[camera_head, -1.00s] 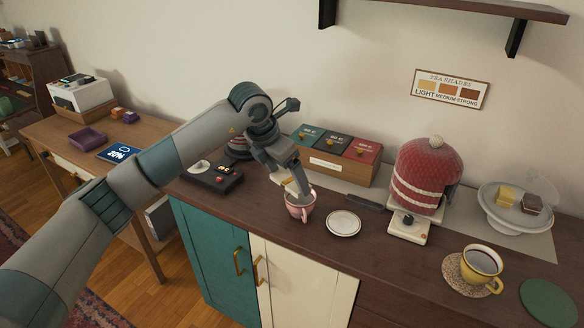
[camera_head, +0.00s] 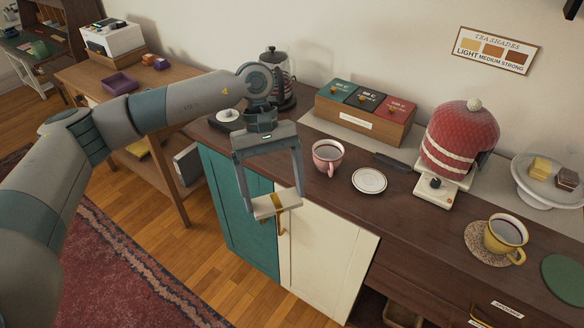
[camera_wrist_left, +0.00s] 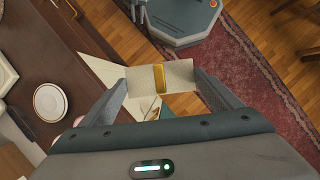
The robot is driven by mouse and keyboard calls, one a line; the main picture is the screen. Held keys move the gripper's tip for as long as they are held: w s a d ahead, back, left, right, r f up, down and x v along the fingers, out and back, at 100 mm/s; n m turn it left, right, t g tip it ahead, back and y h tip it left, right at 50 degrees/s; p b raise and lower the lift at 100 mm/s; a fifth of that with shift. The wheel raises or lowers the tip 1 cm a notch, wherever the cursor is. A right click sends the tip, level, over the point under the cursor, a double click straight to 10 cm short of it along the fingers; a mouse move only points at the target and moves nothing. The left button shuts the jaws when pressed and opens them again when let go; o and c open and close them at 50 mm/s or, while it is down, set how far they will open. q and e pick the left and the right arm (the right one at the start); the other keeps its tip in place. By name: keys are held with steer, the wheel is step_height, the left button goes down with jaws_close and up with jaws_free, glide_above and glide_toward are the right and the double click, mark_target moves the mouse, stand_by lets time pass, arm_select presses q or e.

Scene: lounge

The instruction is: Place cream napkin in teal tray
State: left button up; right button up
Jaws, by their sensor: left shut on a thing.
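The cream napkin (camera_head: 264,208), a flat cream piece with a gold band, is held between the fingertips of my left gripper (camera_head: 275,204). It hangs in the air in front of the cabinet doors, clear of the counter. In the left wrist view the napkin (camera_wrist_left: 182,76) spans the gap between both fingers, with the gold band near its middle. I see no teal tray in either view. My right gripper is not in view.
On the dark counter stand a pink cup (camera_head: 327,155), a white saucer (camera_head: 369,180), a tea box (camera_head: 362,120), a red cosy (camera_head: 459,139) and a yellow cup (camera_head: 504,236). A purple tray (camera_head: 120,84) sits on the side table. Open floor lies front left.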

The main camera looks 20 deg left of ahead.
arm_select(q)
steer(key=s+a+m+y, duration=0.2)
steer(key=s+a+m, duration=0.1)
steer(key=s+m, duration=0.4)
steer(key=shift+s+a+f+g+y, duration=0.25)
steer(key=shift+s+g+y, duration=0.15)
